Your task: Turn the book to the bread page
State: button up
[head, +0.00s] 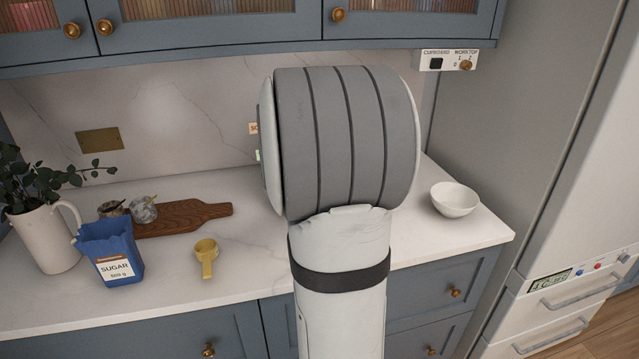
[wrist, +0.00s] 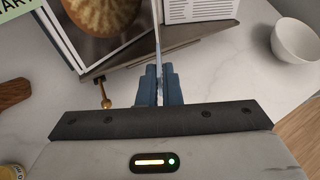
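In the wrist view an open book (wrist: 130,45) rests on a dark stand (wrist: 190,33). Its left side shows a round golden baked thing, and a pale green label at the top left corner reads "ART", cut off by the frame. The right page (wrist: 195,8) carries printed text. My gripper's blue fingers (wrist: 159,84) are close together at the book's lower middle. A thin leaf (wrist: 157,42) stands edge-on and runs down between the fingertips, apparently pinched. In the head view my arm hides the book and gripper.
A white bowl (head: 455,199) stands on the worktop at the right. At the left are a wooden board (head: 190,216) with jars, a blue sugar bag (head: 110,252), a yellow scoop (head: 207,257) and a white jug (head: 48,238). A brass-knobbed piece (wrist: 105,103) sticks out below the stand.

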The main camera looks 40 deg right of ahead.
jog(key=o, duration=0.4)
jog(key=shift+a+r, duration=0.1)
jog(key=p+v, duration=0.1)
jog(key=v, duration=0.6)
jog(key=shift+s+a+p, duration=0.15)
jog(key=shift+a+p, duration=0.1)
jog(key=shift+p, duration=0.15)
jog(key=shift+r, duration=0.1)
jog(key=s+a+f+m+g+y, duration=0.1)
jog(key=s+a+m+y, duration=0.3)
jog(key=a+m, duration=0.9)
jog(key=s+a+f+m+g+y, duration=0.2)
jog(key=s+a+m+y, duration=0.3)
jog(key=s+a+m, duration=0.6)
jog(key=a+m, duration=0.3)
jog(key=a, duration=0.1)
jog(key=shift+a+f+g, duration=0.2)
jog(key=shift+f+g, duration=0.1)
